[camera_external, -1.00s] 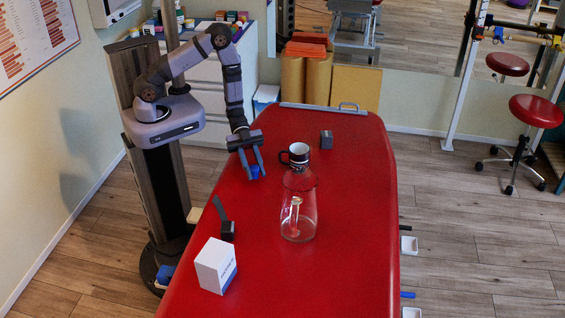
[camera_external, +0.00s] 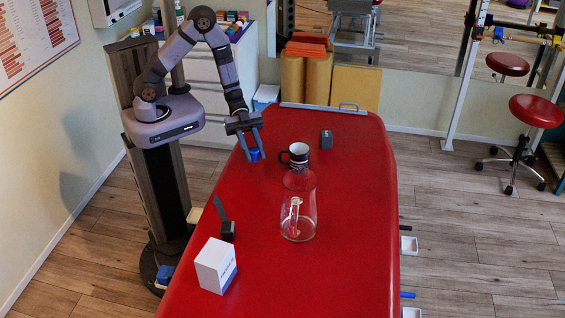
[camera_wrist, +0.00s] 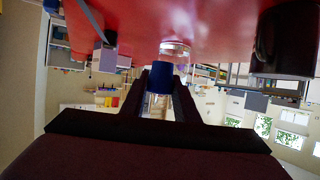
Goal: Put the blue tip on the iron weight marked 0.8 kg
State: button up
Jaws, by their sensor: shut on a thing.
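My gripper (camera_external: 253,157) is shut on the blue tip (camera_external: 254,155) and holds it over the left side of the red table, left of the mug. In the wrist view the blue tip (camera_wrist: 161,77) sits between the two dark fingers, with a clear part showing under the blue. Two small dark blocks could be weights: one (camera_external: 326,140) stands at the far right of the table, the other (camera_external: 228,231) at the near left beside a dark strip (camera_external: 220,208). I cannot read a marking on either block.
A black and white mug (camera_external: 299,153) stands close to the right of my gripper. A clear glass jug (camera_external: 298,218) stands at mid table. A white box (camera_external: 215,266) stands at the near left of the red table (camera_external: 350,240). The table's right side is clear.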

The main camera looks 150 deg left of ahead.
jog(key=shift+s+a+f+b, duration=0.2)
jog(key=shift+f+b, duration=0.2)
jog(key=shift+f, duration=0.15)
jog(key=a+r+n+y+b, duration=0.1)
jog(key=a+r+n+y, duration=0.1)
jog(key=a, duration=0.9)
jog(key=s+a+r+n+g+y+b, duration=0.1)
jog(key=a+r+n+y, duration=0.2)
jog(key=a, duration=0.8)
jog(key=s+a+r+n+g+y+b, duration=0.1)
jog(key=a+r+n+y, duration=0.2)
jog(key=a+y, duration=0.3)
jog(key=shift+s+a+n+b, duration=0.25)
jog(key=shift+a+n, duration=0.65)
jog(key=shift+a, duration=1.8)
jog(key=shift+w+f, duration=0.1)
jog(key=b, duration=0.1)
send_over(327, 133)
jog(key=shift+f, duration=3.1)
jog(key=shift+f, duration=0.1)
